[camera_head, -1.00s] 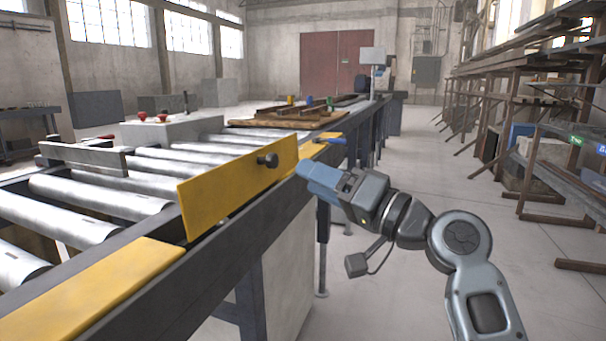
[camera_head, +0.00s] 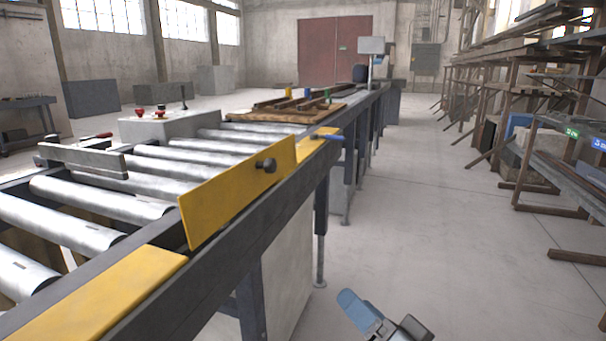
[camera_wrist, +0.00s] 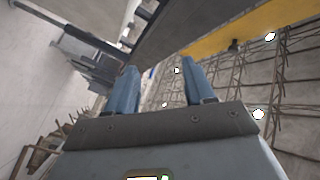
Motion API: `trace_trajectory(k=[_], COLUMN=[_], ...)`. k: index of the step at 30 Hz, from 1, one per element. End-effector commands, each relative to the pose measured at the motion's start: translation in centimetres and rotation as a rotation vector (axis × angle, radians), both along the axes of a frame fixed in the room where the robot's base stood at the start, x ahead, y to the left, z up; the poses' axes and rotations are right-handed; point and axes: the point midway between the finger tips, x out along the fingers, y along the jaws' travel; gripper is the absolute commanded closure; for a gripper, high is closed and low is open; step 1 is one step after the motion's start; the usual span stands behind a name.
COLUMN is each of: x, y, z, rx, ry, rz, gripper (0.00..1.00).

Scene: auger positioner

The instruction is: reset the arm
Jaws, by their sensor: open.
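My gripper (camera_head: 358,312) shows at the bottom of the head view, low beside the roller conveyor, with most of the arm out of frame. In the wrist view my gripper (camera_wrist: 160,85) has its two blue fingers apart, with nothing between them. It is clear of the conveyor's side.
The roller conveyor (camera_head: 100,206) fills the left. A yellow plate with a black knob (camera_head: 236,195) stands on its near rail. A control box with red buttons (camera_head: 160,127) sits behind. Wooden racks (camera_head: 530,110) line the right. The floor (camera_head: 430,230) between is clear.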

Motion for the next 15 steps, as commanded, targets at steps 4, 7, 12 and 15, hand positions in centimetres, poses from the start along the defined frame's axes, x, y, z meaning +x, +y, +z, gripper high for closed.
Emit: trace_trajectory(k=[4, 7, 12, 15], x=[-5.2, -8.7, -15.1, -19.0], y=[-2.2, -3.7, -6.1, -7.5], z=[-3.2, -4.8, -6.2, -6.2], rx=[-0.072, -0.130, -0.244, -0.320], ry=[0.045, 0.067, 0.095, 0.105], rz=[-0.112, -0.179, -0.276, -0.321], gripper=[0.47, 0.47, 0.47, 0.47])
